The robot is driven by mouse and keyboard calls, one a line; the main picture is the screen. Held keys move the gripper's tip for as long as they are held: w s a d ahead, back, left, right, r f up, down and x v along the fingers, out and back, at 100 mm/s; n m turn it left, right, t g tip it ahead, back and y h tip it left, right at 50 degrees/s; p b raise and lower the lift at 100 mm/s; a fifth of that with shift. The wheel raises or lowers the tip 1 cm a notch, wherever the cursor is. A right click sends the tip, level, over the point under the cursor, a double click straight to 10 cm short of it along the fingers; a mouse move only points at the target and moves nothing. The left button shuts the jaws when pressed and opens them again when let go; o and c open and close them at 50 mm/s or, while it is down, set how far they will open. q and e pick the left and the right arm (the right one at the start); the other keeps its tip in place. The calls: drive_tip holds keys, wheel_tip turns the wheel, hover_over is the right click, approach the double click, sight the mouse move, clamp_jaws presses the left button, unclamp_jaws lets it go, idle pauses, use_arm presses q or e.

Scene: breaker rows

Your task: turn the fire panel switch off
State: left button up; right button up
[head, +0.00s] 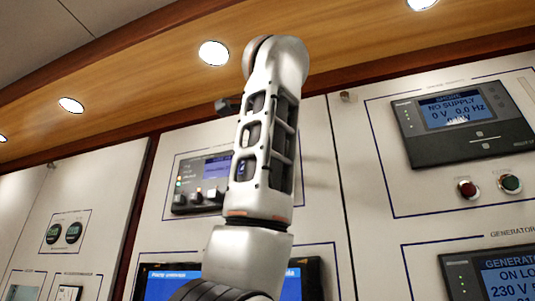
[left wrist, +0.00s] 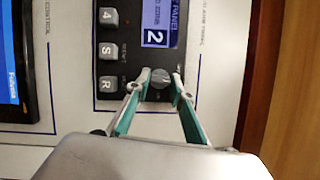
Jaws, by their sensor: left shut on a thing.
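The fire panel (head: 183,193) is a dark unit with a small blue screen on the white cabinet wall in the head view, partly covered by my arm. In the left wrist view the fire panel (left wrist: 122,45) shows its screen and a column of grey buttons. Its rotary switch, a small grey knob (left wrist: 160,78), sits near the panel's lower edge. My left gripper (left wrist: 162,75) has one finger on each side of the knob and is shut on it. The knob's pointer setting is too blurred to read. In the head view my left fingers are hidden. My right gripper is not in view.
Buttons marked S (left wrist: 107,52) and R (left wrist: 108,84) lie close to the left finger. A blue-screen unit (head: 172,285) is below the fire panel. A supply panel (head: 463,122) with a red button (head: 467,188) and green button (head: 510,183) is at right.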

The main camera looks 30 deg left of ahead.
use_arm(q)
drive_tip(key=shift+r+n+p, duration=0.1)
drive_tip(key=shift+n+p, duration=0.2)
drive_tip(key=shift+n, duration=0.6)
drive_tip(key=o, duration=1.1)
drive_tip(key=shift+s+a, duration=0.1)
